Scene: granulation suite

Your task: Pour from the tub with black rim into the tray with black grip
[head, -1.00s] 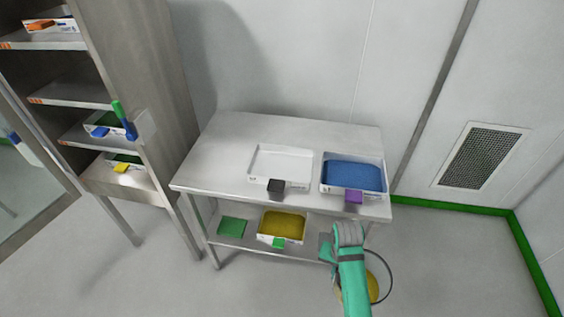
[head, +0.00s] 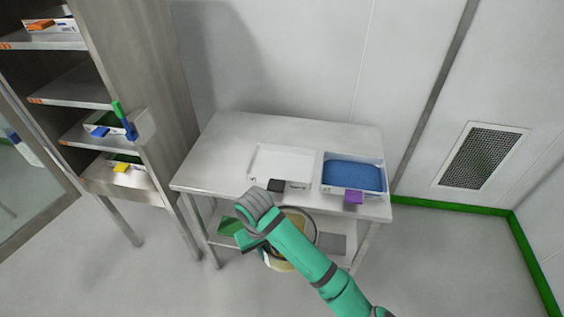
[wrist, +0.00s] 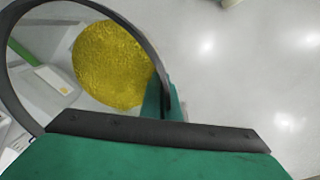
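The tub with black rim shows in the wrist view (wrist: 139,32) with yellow granules (wrist: 112,65) in it. My gripper (wrist: 164,100) is shut on the tub at its rim. In the head view the tub (head: 316,230) is partly hidden behind my arm, in front of the table and lower than its top. The tray with black grip (head: 283,162) is white and looks empty. It stands on the table top, its black grip (head: 276,185) facing the front edge, beyond and above the tub. The fingertips are hidden in the head view.
A tray of blue material (head: 353,175) with a purple grip stands just right of the empty tray. The table top (head: 220,160) is clear on the left. A shelf rack (head: 150,80) with several trays stands left. My arm covers much of the lower shelf.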

